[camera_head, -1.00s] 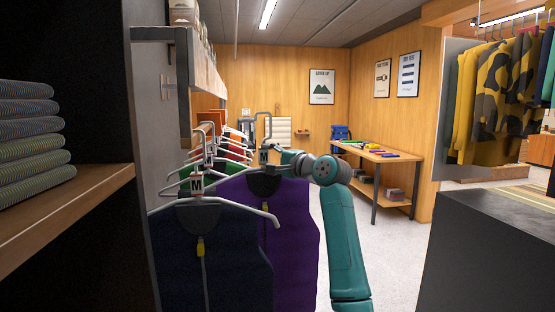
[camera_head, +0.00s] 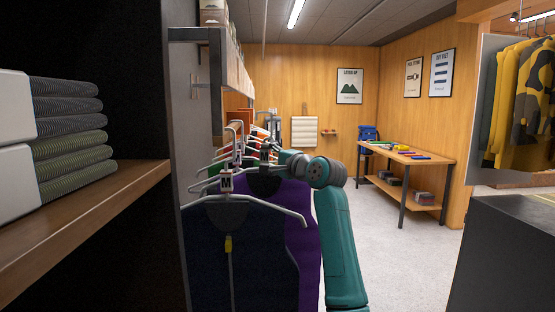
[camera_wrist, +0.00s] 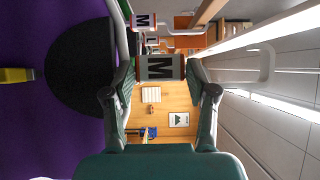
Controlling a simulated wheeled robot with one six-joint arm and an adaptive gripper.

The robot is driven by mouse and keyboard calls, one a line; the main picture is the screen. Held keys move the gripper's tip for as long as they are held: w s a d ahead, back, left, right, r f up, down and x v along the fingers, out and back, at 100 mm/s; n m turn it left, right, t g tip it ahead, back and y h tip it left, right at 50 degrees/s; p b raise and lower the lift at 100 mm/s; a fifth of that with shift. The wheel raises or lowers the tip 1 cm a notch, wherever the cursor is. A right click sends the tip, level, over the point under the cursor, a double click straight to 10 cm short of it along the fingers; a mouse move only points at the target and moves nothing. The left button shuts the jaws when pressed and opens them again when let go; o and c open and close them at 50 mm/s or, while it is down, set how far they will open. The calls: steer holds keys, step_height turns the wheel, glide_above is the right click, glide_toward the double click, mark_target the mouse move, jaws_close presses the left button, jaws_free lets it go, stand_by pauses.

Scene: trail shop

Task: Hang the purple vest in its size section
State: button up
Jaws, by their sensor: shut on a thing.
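The purple vest (camera_head: 302,235) hangs from a white hanger with a dark collar and an M tag (camera_head: 265,152). My gripper (camera_head: 279,158) is shut on this hanger at its tag. In the wrist view the fingers of my gripper (camera_wrist: 165,78) stand on both sides of the M tag (camera_wrist: 160,67); the purple vest (camera_wrist: 50,125) with a yellow zip pull fills the left. In the head view a navy vest (camera_head: 260,265) with an M tag (camera_head: 226,182) hangs in front and hides much of the purple vest. Whether the purple vest's hook touches the rail cannot be told.
Green and orange garments (camera_head: 238,115) hang farther back. A wooden shelf (camera_head: 95,225) with folded clothes is close at left. A work table (camera_head: 420,160) stands at the back right, and a black counter (camera_head: 510,255) at the right. The grey floor (camera_head: 415,250) between is clear.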

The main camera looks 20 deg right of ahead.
steer(key=shift+w+a, duration=0.2)
steer(key=shift+a, duration=0.45)
steer(key=shift+w+a, duration=0.25)
steer(key=shift+a, duration=0.45)
steer(key=shift+w+a, duration=0.2)
steer(key=shift+a, duration=0.45)
steer(key=shift+s+a, duration=0.1)
steer(key=shift+a, duration=0.2)
steer(key=a, duration=0.1)
steer(key=w+a, duration=0.1)
steer(key=a, duration=0.2)
steer(key=shift+w+a, duration=0.3)
steer(key=shift+a, duration=0.05)
steer(key=shift+f, duration=0.1)
steer(key=shift+f, duration=1.5)
